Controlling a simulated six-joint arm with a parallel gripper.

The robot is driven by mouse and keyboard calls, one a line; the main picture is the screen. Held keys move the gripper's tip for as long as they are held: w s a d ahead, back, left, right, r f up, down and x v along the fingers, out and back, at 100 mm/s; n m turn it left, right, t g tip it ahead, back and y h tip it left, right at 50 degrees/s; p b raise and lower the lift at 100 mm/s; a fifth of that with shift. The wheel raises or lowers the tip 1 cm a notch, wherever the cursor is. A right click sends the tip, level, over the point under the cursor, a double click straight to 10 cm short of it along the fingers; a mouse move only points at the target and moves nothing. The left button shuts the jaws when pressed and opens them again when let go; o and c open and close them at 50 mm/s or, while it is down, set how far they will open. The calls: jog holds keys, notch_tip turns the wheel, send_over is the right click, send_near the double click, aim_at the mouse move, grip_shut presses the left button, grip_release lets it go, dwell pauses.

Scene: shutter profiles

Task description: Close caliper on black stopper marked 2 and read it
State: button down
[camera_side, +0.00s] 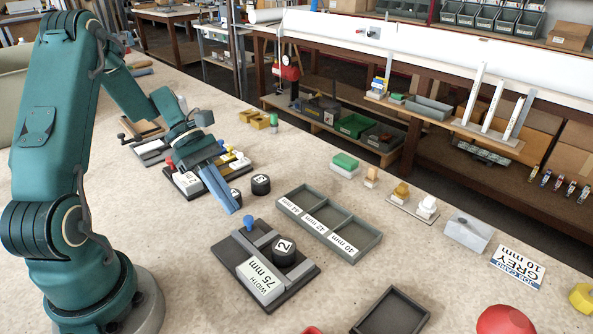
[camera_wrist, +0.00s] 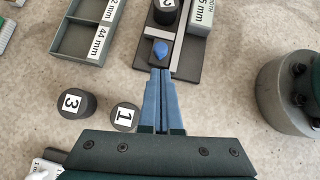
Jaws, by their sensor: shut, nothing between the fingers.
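The caliper (camera_side: 301,279) is a dark plate with pale grey bars and a white block (camera_side: 262,281) reading "WIDTH 75 mm". The black stopper marked 2 (camera_side: 284,255) stands upright on it beside a bar; whether a bar touches it is unclear. A blue knob (camera_side: 248,223) sits at the caliper's near end in the wrist view (camera_wrist: 160,50). My gripper (camera_side: 231,207) has blue fingers, shut and empty. In the wrist view its tips (camera_wrist: 161,73) point at the knob, just short of it in the picture; height above the plate is hard to judge.
Stoppers marked 3 (camera_side: 261,188) and 1 (camera_side: 235,201) stand close by my fingers. A grey three-bay tray (camera_side: 367,243) labelled 44, 42 and 40 mm lies beside the caliper. A dark empty tray (camera_side: 394,313) and a card reading "GREY 10 mm" (camera_side: 518,267) lie further right.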

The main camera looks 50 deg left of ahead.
aim_at(263, 242)
jog(key=shift+w+d, duration=0.15)
jog(key=shift+d, duration=0.7)
jog(key=shift+d, duration=2.15)
jog(key=shift+f, duration=0.1)
jog(key=a, duration=0.5)
jog(key=shift+s+r, duration=0.2)
jog(key=shift+s, duration=0.1)
jog(key=v, duration=0.9)
jog(key=shift+r, duration=0.4)
jog(key=shift+a, duration=0.1)
